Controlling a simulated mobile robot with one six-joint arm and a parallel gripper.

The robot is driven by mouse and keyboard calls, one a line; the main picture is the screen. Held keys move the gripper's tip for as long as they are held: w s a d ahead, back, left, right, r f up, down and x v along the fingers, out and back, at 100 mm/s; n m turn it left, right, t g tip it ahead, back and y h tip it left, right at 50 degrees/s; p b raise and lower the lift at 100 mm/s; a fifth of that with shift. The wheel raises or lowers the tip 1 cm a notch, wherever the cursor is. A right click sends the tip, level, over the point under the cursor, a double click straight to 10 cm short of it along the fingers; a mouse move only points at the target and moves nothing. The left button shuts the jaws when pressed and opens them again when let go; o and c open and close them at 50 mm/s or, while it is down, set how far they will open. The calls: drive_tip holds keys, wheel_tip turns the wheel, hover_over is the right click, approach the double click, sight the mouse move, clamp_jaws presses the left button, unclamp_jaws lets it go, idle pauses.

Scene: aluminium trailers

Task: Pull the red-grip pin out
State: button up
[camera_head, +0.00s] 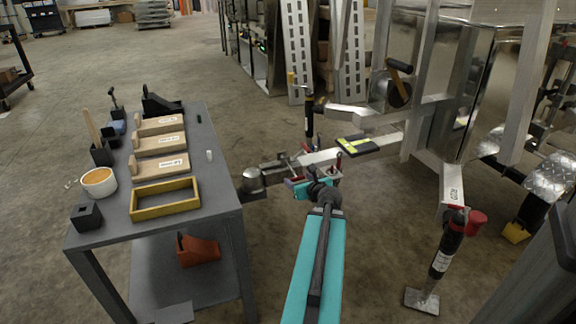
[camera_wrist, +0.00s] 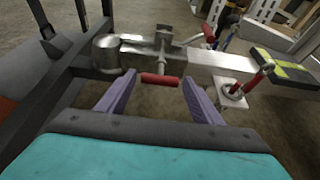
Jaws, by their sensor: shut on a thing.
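The red-grip pin (camera_wrist: 160,80) shows in the wrist view as a short red bar on a thin metal stem, beside the trailer's coupler. Its stem runs up to the metal latch area of the silver drawbar (camera_wrist: 215,67). My gripper (camera_wrist: 160,77) has its two purple fingers at the two ends of the red grip, and it is shut on that grip. In the head view my gripper (camera_head: 297,186) is at the near side of the drawbar (camera_head: 320,157), close behind the coupler. The pin is mostly hidden there by my gripper.
A grey table (camera_head: 220,170) with wooden blocks, a yellow tray (camera_head: 133,213) and a cup stands left. Other red handles (camera_wrist: 255,78) are close on the right of the drawbar. A jack (camera_head: 440,262) stands right. Open floor lies nearer.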

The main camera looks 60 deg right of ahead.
drive_tip(key=shift+s+a+r+p, duration=0.1)
drive_tip(key=shift+s+a+p, duration=0.35)
drive_tip(key=shift+p, duration=1.5)
drive_tip(key=shift+s+a+r+p, duration=0.1)
drive_tip(key=shift+s+a+p, duration=0.3)
drive_tip(key=shift+p, duration=1.55)
drive_tip(key=shift+s+d+f, duration=0.1)
drive_tip(key=shift+s+f, duration=0.05)
drive_tip(key=shift+s, duration=0.1)
